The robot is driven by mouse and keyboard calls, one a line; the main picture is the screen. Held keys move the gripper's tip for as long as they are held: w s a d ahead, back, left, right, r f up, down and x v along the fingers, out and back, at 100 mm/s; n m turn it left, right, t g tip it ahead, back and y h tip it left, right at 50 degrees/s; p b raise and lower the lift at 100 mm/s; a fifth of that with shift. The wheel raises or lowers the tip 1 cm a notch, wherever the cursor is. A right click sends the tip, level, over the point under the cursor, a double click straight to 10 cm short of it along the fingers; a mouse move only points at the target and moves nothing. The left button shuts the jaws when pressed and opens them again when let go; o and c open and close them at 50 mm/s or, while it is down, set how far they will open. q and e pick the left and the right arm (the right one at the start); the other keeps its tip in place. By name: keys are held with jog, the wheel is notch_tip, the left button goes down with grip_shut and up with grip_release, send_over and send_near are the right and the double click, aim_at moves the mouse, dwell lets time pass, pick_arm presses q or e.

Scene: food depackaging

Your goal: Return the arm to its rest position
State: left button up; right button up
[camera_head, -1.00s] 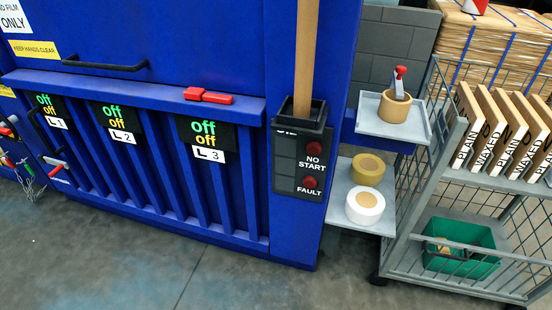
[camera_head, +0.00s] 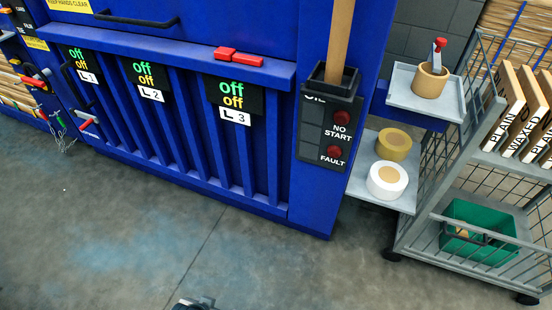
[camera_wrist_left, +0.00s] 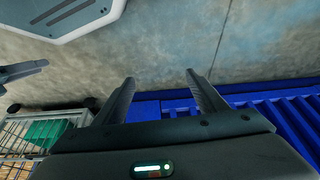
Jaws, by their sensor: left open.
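My left gripper (camera_wrist_left: 163,88) shows in the left wrist view with its two dark fingers apart. Nothing is between them, and the bare grey floor and the foot of the blue machine lie beyond. Dark finger parts of what looks like my right gripper (camera_wrist_left: 24,71) enter at that view's left edge, and their opening is unclear. In the head view only a small dark tip of an arm or gripper shows at the bottom edge, and I cannot tell which arm it belongs to.
The blue machine (camera_head: 180,165) fills the back left, with a red handle (camera_head: 238,57) on its ledge. A grey shelf (camera_head: 407,198) holds two tape rolls. A wire cart (camera_head: 500,275) with a green bin (camera_head: 478,235) stands at right. The floor (camera_head: 130,230) in front is clear.

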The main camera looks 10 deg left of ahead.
pick_arm(q)
notch_tip(320, 180, down, 20)
jog(key=s+d+t, duration=0.1)
jog(key=s, duration=0.1)
jog(key=shift+s+d+h, duration=0.3)
jog(key=shift+s+d, duration=0.05)
jog(key=shift+s, duration=0.05)
jog(key=shift+r, duration=0.1)
pick_arm(e)
jog(key=shift+d, duration=0.1)
